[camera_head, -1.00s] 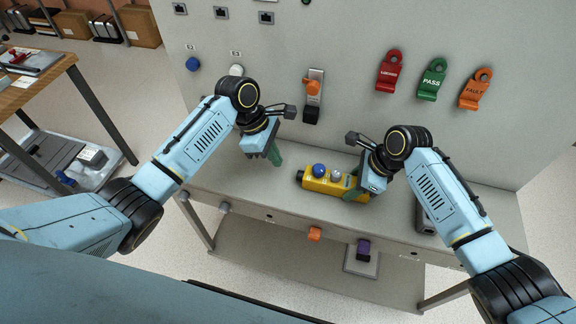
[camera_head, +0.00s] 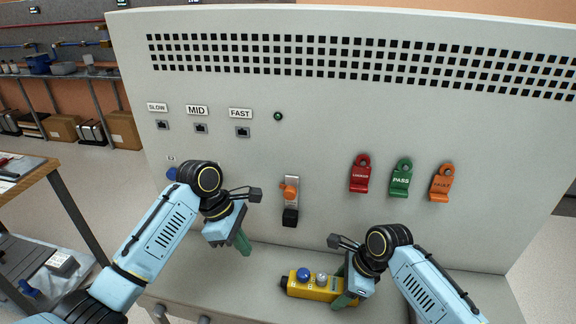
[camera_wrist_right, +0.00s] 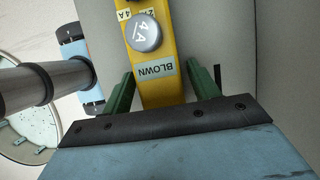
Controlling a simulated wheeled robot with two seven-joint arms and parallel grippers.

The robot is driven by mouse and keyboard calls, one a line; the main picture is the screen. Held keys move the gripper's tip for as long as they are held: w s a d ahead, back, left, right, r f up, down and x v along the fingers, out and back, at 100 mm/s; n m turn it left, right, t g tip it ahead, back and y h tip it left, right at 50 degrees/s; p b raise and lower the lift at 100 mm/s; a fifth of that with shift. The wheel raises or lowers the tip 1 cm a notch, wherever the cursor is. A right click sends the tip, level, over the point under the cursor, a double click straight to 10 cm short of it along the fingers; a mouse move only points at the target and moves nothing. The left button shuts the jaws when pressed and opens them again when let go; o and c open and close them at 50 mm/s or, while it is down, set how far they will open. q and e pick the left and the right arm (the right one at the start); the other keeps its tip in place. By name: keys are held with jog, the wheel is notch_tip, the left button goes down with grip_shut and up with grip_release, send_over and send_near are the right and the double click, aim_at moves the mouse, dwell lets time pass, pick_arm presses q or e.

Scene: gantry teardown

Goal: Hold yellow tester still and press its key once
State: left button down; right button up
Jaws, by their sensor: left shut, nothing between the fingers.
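The yellow tester (camera_head: 300,291) lies on the bench ledge at the lower middle of the head view, with a blue knob (camera_head: 303,274) and a grey knob (camera_head: 321,278) on top. My left gripper (camera_head: 244,244) is shut and empty, above the ledge, left of the tester.
The upright panel (camera_head: 330,120) stands behind the ledge. It carries an orange-handled switch (camera_head: 290,192) and red (camera_head: 360,176), green (camera_head: 401,180) and orange (camera_head: 442,184) tags. A wooden table (camera_head: 22,178) stands at the left. The ledge between my left gripper and the tester is clear.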

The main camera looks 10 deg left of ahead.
jog(key=shift+o, duration=0.7)
jog(key=shift+r, duration=0.1)
